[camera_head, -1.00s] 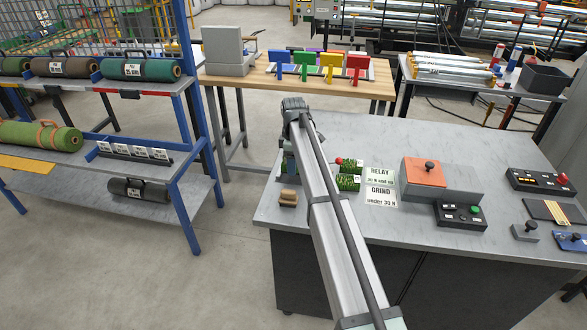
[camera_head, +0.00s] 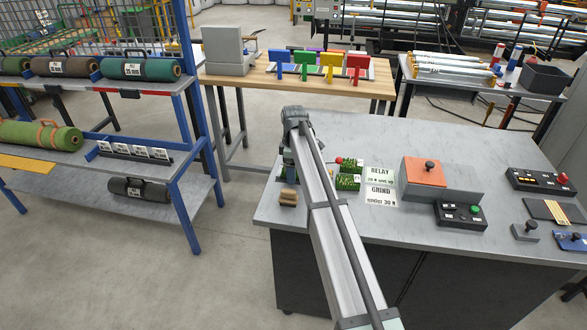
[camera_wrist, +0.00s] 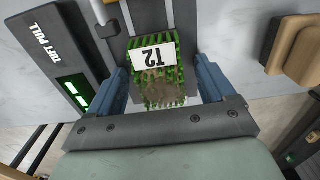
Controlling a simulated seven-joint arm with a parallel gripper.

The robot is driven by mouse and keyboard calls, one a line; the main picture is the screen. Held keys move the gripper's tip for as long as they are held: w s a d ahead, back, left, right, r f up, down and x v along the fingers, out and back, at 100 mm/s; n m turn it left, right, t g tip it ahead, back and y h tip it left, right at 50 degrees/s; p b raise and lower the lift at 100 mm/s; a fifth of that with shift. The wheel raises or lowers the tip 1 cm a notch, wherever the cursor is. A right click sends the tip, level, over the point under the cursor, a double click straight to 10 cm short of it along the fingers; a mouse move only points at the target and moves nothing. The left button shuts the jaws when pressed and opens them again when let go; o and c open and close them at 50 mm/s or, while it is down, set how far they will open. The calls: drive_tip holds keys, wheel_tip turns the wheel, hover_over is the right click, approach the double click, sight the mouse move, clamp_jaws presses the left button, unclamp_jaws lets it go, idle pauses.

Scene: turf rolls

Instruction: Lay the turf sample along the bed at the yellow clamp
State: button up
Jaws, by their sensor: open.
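In the wrist view a turf sample (camera_wrist: 165,92), green ribbed with a brown patch and a white T2 label, sits in a dark device marked TUFT PULL (camera_wrist: 68,75). My gripper (camera_wrist: 163,75) is open, with one blue finger on each side of the sample; I cannot tell whether they touch it.
An orange-topped block (camera_head: 424,171) and control boxes (camera_head: 461,214) stand right.

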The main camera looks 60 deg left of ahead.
drive_tip(key=shift+r, duration=0.1)
wheel_tip(320, 180, up, 12)
idle(0.6)
